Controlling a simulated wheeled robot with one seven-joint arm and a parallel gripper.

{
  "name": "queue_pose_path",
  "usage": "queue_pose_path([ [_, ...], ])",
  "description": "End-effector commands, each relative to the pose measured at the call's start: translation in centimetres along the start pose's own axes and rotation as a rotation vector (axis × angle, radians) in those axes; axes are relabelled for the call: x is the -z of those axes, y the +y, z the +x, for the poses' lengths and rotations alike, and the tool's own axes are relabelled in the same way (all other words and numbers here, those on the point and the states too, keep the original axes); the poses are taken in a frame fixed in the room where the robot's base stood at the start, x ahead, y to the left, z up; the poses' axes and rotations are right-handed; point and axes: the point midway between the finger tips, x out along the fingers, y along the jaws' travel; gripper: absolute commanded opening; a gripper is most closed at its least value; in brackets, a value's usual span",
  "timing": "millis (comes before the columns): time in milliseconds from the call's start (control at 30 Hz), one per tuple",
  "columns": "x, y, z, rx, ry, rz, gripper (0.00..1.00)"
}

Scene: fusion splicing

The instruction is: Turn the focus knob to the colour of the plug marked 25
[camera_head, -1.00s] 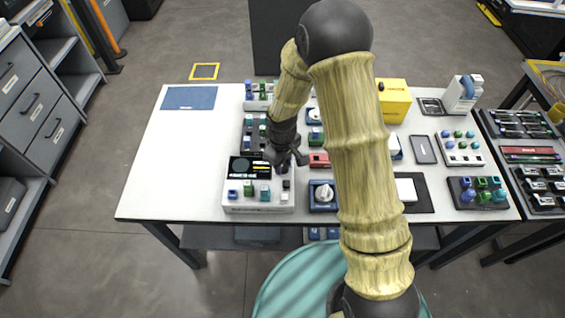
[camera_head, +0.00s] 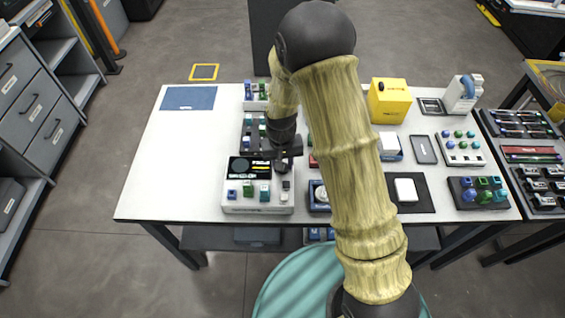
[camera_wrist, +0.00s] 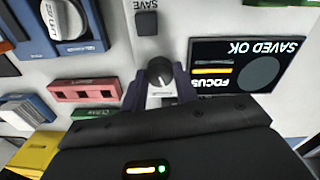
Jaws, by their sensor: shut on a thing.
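The white splicer box (camera_head: 258,208) stands at the front of the table, with a black screen (camera_head: 249,167) and blue, green and teal plugs (camera_head: 249,189) on its face. In the wrist view the screen (camera_wrist: 245,68) is upside down and reads FOCUS and SAVED OK, with a yellow bar. The dark round focus knob (camera_wrist: 159,72) is between the two fingers of my gripper (camera_wrist: 160,88), which is shut on it. My gripper (camera_head: 284,168) also shows in the head view, over the box's right side. The number 25 is not legible on any plug.
A SAVE button (camera_wrist: 147,22) lies close by the knob. A blue unit with a white dial (camera_wrist: 64,18) and a pink-red block (camera_wrist: 84,91) sit beside the box. A yellow box (camera_head: 389,103) stands farther back.

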Motion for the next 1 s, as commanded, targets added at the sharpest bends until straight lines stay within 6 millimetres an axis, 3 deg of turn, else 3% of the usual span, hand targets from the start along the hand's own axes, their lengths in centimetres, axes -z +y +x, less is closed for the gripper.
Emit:
queue_pose_path([
  [400,-0.03,0.01,-0.06,0.000,-0.010,0.275,0.07],
  [1000,-0.02,-0.01,-0.03,0.001,-0.010,0.327,0.07],
])
